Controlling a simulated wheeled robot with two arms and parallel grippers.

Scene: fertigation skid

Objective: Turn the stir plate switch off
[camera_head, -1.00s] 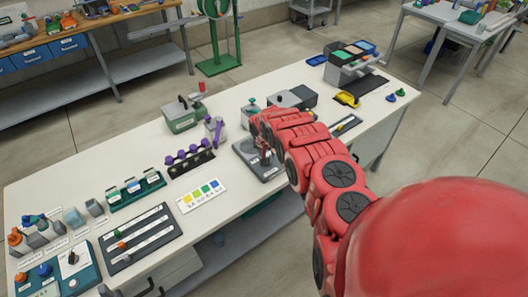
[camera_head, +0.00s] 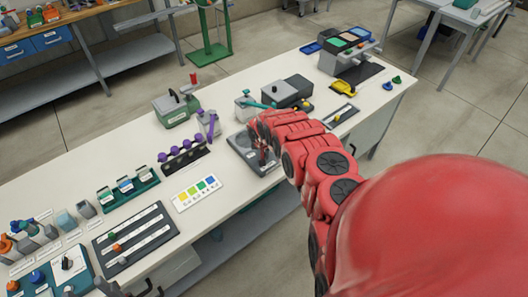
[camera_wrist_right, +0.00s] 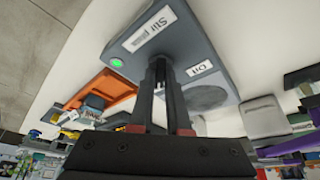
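The stir plate (camera_head: 240,146) is a dark grey flat box near the middle of the white bench. In the right wrist view the stir plate (camera_wrist_right: 188,32) fills the top centre, with a "Stir plate" label, an "Off" label (camera_wrist_right: 200,68) and a lit green lamp (camera_wrist_right: 116,62). My right gripper (camera_head: 264,152) is down at the stir plate. In the wrist view its fingers (camera_wrist_right: 159,66) are close together, between the two labels. The fingers hide the switch, and I cannot tell whether they touch it. My left gripper is not in view.
A colour chart card (camera_head: 197,192) and a rack of purple-knobbed items (camera_head: 183,156) stand left of the stir plate. A dark box (camera_head: 280,94) and a small grey container (camera_head: 247,105) stand behind it. My red right arm covers the right foreground.

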